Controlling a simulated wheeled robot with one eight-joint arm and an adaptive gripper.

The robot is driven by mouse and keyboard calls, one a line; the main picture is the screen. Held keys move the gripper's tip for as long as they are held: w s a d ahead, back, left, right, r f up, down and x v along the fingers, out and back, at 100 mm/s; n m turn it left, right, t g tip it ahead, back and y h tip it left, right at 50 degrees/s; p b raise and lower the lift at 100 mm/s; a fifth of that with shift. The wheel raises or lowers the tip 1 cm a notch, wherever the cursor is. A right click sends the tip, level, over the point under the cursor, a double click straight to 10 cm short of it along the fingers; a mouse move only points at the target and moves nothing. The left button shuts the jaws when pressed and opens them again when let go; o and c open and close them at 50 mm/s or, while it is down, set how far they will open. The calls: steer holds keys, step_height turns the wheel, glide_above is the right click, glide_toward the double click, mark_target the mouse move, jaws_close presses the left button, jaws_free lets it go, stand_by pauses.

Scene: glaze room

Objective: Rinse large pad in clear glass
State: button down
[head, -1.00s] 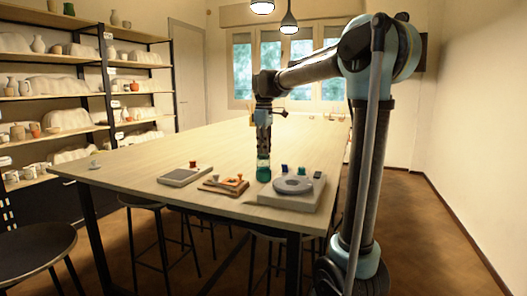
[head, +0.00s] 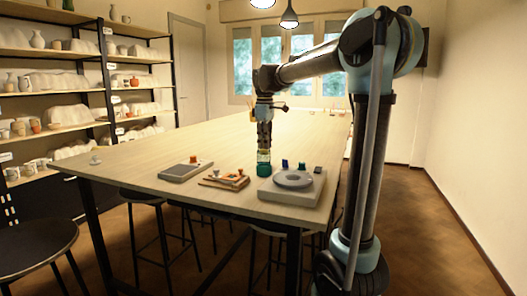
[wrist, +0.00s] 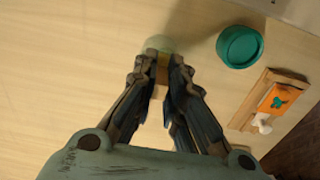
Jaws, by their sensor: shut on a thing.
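My gripper (wrist: 163,68) is shut on a small tan piece, which I take to be the large pad (wrist: 162,73); the fingers hide most of it. In the wrist view a pale round rim, apparently the clear glass (wrist: 157,43), shows just beyond the fingertips. I cannot tell whether the pad is inside it or above it. A teal round container (wrist: 240,46) stands apart to the right. In the head view my gripper (head: 264,146) points straight down, and the teal container (head: 264,170) stands in front of its lower end.
A pale block with a grey disc (head: 293,180) stands right of the teal container, with small coloured pieces behind it. A wooden board with an orange piece (wrist: 277,99) and a grey slab (head: 184,171) lie left. The table (head: 190,138) is clear farther back.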

steer(key=shift+w+a+f, duration=0.1)
steer(key=shift+a+f, duration=0.15)
steer(key=shift+f, duration=0.05)
steer(key=shift+d+r, duration=0.2)
steer(key=shift+r, duration=0.1)
steer(key=shift+r, duration=1.9)
steer(key=shift+r, duration=0.15)
steer(key=shift+r, duration=1.6)
